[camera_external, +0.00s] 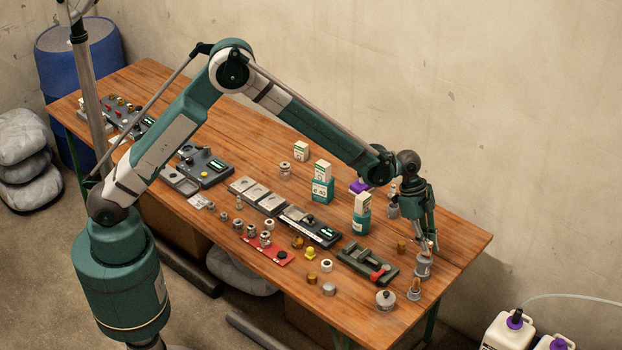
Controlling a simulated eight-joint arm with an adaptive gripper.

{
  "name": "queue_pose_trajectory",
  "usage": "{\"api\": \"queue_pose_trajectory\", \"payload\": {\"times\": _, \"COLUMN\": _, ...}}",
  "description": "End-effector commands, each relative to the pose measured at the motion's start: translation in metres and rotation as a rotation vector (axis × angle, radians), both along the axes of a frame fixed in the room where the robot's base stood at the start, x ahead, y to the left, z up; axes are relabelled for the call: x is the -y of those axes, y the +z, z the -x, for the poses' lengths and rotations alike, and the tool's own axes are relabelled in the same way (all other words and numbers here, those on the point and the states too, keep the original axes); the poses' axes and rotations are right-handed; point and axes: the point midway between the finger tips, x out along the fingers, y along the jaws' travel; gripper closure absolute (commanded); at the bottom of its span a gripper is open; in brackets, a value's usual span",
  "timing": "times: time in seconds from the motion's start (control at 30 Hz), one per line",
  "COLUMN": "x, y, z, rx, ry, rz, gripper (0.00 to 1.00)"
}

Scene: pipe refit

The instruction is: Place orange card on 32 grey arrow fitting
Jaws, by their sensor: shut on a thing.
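My gripper (432,250) points down at the right end of the table. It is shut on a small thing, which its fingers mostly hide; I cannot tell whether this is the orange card. A grey cylindrical fitting (423,269) stands upright right below the fingertips; I cannot tell whether they touch. Its markings are too small to read, so I cannot confirm that it is the 32 grey arrow fitting. No orange card can be made out elsewhere on the table.
The wooden table (465,243) is bare at its right corner. A grey fitting with a brown top (414,290) and a round grey piece (385,300) stand nearby.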

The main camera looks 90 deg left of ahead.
Motion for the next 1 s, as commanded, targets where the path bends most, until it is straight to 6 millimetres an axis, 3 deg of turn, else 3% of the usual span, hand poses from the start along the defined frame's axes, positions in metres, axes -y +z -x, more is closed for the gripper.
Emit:
{"api": "queue_pose_trajectory", "payload": {"times": 0.27, "x": 0.0, "y": -0.0033, "z": 0.0, "rx": 0.0, "ry": 0.0, "rz": 0.0, "gripper": 0.97}}
{"api": "queue_pose_trajectory", "payload": {"times": 0.4, "x": 0.0, "y": -0.0027, "z": 0.0, "rx": 0.0, "ry": 0.0, "rz": 0.0, "gripper": 0.76}}
{"api": "queue_pose_trajectory", "payload": {"times": 1.0, "x": -0.0015, "y": 0.0057, "z": 0.0015, "rx": 0.0, "ry": 0.0, "rz": 0.0, "gripper": 0.76}}
